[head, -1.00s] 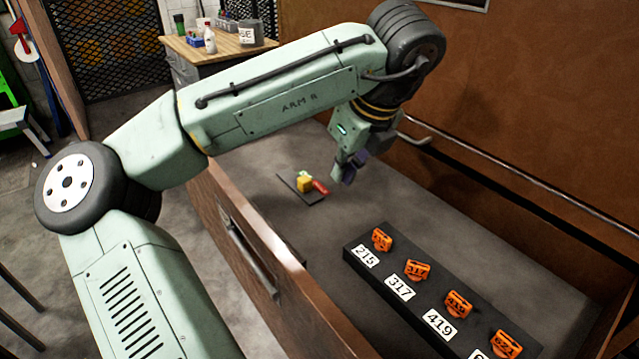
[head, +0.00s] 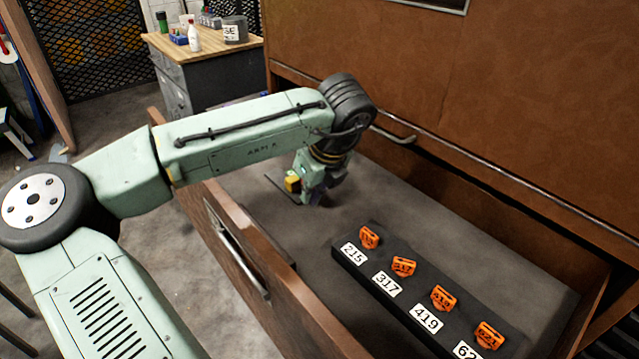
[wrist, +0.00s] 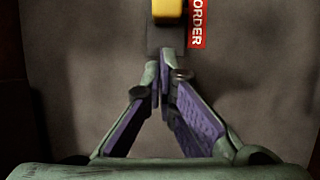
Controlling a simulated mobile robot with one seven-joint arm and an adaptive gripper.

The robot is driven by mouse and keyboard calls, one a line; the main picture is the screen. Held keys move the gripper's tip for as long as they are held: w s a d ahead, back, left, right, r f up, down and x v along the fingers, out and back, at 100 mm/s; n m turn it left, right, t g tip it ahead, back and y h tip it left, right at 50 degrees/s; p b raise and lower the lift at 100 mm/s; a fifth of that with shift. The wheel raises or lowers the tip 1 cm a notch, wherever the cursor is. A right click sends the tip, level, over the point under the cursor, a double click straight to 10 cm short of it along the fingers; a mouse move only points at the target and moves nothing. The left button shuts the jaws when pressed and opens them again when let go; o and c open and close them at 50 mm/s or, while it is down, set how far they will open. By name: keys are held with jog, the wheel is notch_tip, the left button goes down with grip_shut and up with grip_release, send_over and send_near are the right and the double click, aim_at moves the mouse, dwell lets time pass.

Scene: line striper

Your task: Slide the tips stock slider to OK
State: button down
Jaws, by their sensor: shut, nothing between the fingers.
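The stock slider shows in the wrist view as a yellow block (wrist: 170,10) on a dark plate (wrist: 159,36), cut off by the top edge. A red label reading "ORDER" (wrist: 197,24) lies to its right. No OK label is clearly readable. In the head view the yellow block (head: 292,183) is partly hidden behind my gripper (head: 318,198). My gripper is shut and empty, pointing down into the drawer. In the wrist view its fingertips (wrist: 165,58) meet just below the yellow block, over the plate's near end; I cannot tell whether they touch it.
A dark rack with orange tags (head: 403,266) and white number labels (head: 387,285) lies to the right in the drawer. The drawer front (head: 262,262) and the brown cabinet (head: 470,110) bound the space. Bare drawer floor (head: 400,195) lies between gripper and cabinet.

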aim_at(289, 178)
jog(key=shift+w+a, duration=0.55)
jog(key=shift+w, duration=0.25)
jog(key=shift+w+a+r+p, duration=0.1)
jog(key=shift+w+a+p, duration=0.1)
jog(key=shift+p, duration=0.25)
jog(key=shift+w+a+p, duration=0.6)
jog(key=shift+w+a, duration=0.05)
jog(key=shift+w, duration=0.3)
jog(key=shift+w+a+p, duration=0.55)
jog(key=shift+w+a, duration=0.1)
jog(key=shift+w, duration=0.25)
jog(key=shift+d, duration=0.1)
